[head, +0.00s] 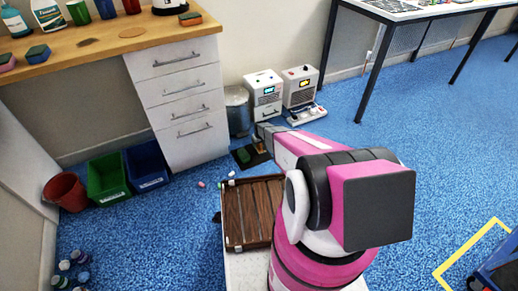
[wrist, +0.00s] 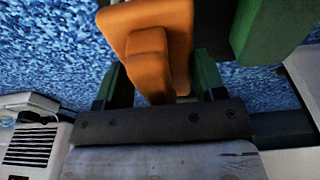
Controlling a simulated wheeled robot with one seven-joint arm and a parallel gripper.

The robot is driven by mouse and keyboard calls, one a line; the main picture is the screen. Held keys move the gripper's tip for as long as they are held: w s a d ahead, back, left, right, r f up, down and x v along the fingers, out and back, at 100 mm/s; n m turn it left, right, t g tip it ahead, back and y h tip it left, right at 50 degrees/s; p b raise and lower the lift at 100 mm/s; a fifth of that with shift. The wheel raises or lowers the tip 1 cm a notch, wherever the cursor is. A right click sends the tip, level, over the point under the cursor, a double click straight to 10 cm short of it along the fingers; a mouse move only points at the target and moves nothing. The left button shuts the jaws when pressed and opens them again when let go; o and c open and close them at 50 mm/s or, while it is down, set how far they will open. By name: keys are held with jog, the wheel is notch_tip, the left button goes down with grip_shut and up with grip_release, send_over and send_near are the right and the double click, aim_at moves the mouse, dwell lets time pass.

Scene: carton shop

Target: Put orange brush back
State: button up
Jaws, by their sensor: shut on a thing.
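The orange brush (wrist: 150,35) fills the top middle of the wrist view, with a narrower orange part towards me. My gripper (wrist: 157,78) is shut on it, with a green finger on each side. In the head view my gripper (head: 262,137) is low, by the foot of the white drawer unit, and its fingertips are hard to make out. A green block-like thing (wrist: 272,28) is to the right of the brush in the wrist view. In the head view a green thing (head: 243,155) lies on a dark flat mat (head: 238,163).
A grey bin (head: 237,108) and two white machines (head: 264,92) stand close behind my gripper. A brown slatted tray (head: 235,212) is nearer me. Blue (head: 147,163) and green (head: 107,175) crates and a red bucket (head: 65,190) line the left.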

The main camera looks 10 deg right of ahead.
aim_at(259, 147)
jog(key=shift+f, duration=1.9)
jog(key=shift+f, duration=0.1)
jog(key=o, duration=1)
jog(key=shift+c, duration=0.2)
jog(key=r, duration=0.3)
jog(key=s+r, duration=0.1)
jog(key=r, duration=0.7)
jog(key=shift+s+d+r, duration=0.2)
jog(key=shift+s+d, duration=0.05)
jog(key=shift+s, duration=0.1)
jog(key=s+r+m+g, duration=0.1)
jog(key=s+r, duration=1.7)
jog(key=r, duration=0.2)
jog(key=s+r+m, duration=0.2)
jog(key=s+r, duration=1.5)
jog(key=r, duration=0.4)
jog(key=shift+s+a+r+m+g+h, duration=0.15)
jog(key=shift+s+a+m+g+h, duration=0.15)
jog(key=shift+s+g, duration=0.1)
